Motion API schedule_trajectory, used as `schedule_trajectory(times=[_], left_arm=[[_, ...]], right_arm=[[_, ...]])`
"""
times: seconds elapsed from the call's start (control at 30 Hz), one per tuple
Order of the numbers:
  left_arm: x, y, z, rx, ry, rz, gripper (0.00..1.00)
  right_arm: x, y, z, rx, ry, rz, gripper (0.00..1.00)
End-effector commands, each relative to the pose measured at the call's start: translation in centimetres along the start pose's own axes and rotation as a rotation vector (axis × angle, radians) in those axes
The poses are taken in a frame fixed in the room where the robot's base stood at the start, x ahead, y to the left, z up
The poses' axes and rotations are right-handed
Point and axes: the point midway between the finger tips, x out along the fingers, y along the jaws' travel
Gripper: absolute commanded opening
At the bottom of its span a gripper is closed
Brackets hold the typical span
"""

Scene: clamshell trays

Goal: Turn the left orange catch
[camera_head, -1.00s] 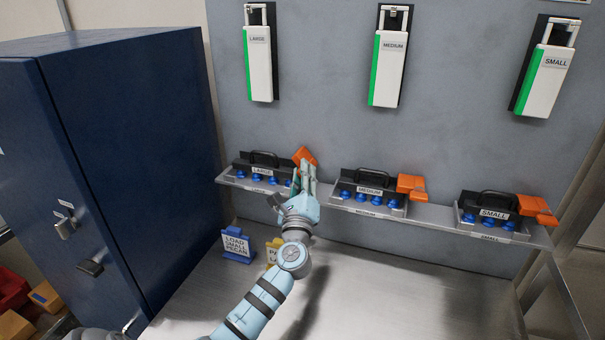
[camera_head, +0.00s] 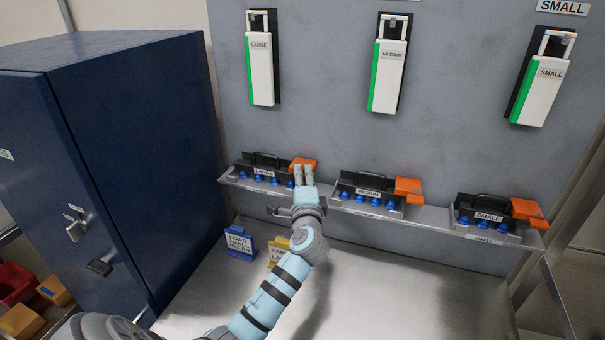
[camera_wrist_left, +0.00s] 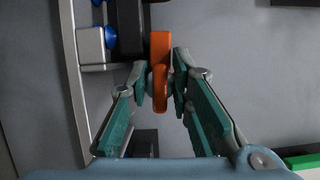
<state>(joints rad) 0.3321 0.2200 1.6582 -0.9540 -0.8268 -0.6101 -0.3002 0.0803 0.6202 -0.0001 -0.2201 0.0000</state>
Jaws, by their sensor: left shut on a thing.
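The left orange catch (camera_head: 303,164) is at the right end of the black unit labelled LARGE (camera_head: 262,165), on the shelf along the grey wall. My left gripper (camera_head: 304,174) reaches up to the catch from below in the head view. In the left wrist view the orange catch (camera_wrist_left: 160,75) stands between the two fingers of my left gripper (camera_wrist_left: 162,82), which are shut on it. The fingers hide part of the catch in the head view. My right gripper is not in view.
Matching units labelled MEDIUM (camera_head: 368,190) and SMALL (camera_head: 487,213), with orange catches, stand along the shelf to the right. White dispensers hang above. A blue cabinet (camera_head: 130,160) stands at left. Blue (camera_head: 239,243) and yellow (camera_head: 278,252) signs stand on the metal counter (camera_head: 400,290).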

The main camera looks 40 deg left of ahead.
Motion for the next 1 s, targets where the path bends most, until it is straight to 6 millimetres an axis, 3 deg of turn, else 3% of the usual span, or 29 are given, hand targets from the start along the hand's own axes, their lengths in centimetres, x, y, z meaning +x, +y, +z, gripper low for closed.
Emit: schedule_trajectory(times=[0.67,0.7,0.73,1.0], left_arm=[[0.00,0.10,0.00,-0.063,0.000,0.027,0.00],[0.00,0.10,0.00,-0.063,0.000,0.027,0.24],[0.00,0.09,0.01,-0.062,0.000,0.027,0.29],[0.00,0.06,0.01,-0.062,0.000,0.026,0.30]], right_arm=[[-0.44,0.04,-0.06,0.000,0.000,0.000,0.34],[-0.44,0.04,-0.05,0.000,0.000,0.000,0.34],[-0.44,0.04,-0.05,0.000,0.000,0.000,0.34],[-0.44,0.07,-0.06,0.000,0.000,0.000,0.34]])
